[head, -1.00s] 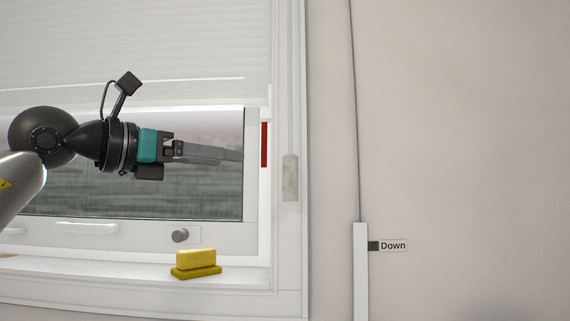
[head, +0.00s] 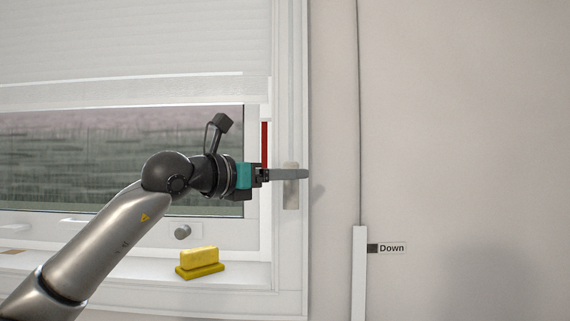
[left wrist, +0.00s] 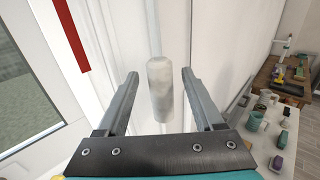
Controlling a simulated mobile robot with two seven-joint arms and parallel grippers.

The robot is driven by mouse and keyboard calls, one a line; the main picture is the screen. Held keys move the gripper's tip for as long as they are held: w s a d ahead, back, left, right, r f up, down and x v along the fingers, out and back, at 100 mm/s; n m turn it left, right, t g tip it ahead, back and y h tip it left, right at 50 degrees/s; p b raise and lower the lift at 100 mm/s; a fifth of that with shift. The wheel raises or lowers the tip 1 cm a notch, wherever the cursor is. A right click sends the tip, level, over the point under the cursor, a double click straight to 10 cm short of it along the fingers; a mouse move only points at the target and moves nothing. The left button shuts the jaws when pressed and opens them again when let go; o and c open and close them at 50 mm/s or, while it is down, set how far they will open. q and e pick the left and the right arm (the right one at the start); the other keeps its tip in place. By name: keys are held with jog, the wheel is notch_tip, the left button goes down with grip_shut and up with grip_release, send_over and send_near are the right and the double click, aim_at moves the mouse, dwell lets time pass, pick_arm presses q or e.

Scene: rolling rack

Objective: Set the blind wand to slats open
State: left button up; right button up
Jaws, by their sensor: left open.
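The blind wand's pale translucent handle (left wrist: 160,88) stands upright between the two open fingers of my left gripper (left wrist: 160,78) in the left wrist view, with space on both sides. In the head view the fingers of my left gripper (head: 288,174) cross in front of the wand handle (head: 291,197) at the window frame's right side and hide part of it. The blind (head: 130,50) hangs over the upper part of the window. My right gripper is not in view.
A yellow block on a yellow base (head: 200,262) sits on the sill below my left arm. A red strip (head: 265,145) is on the frame beside the wand. The left wrist view shows mugs (left wrist: 255,120) on a surface.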

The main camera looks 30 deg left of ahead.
pick_arm(q)
jog(key=shift+w+d, duration=0.1)
jog(key=shift+w, duration=0.2)
jog(key=shift+c, duration=0.4)
grip_shut()
dwell(0.9)
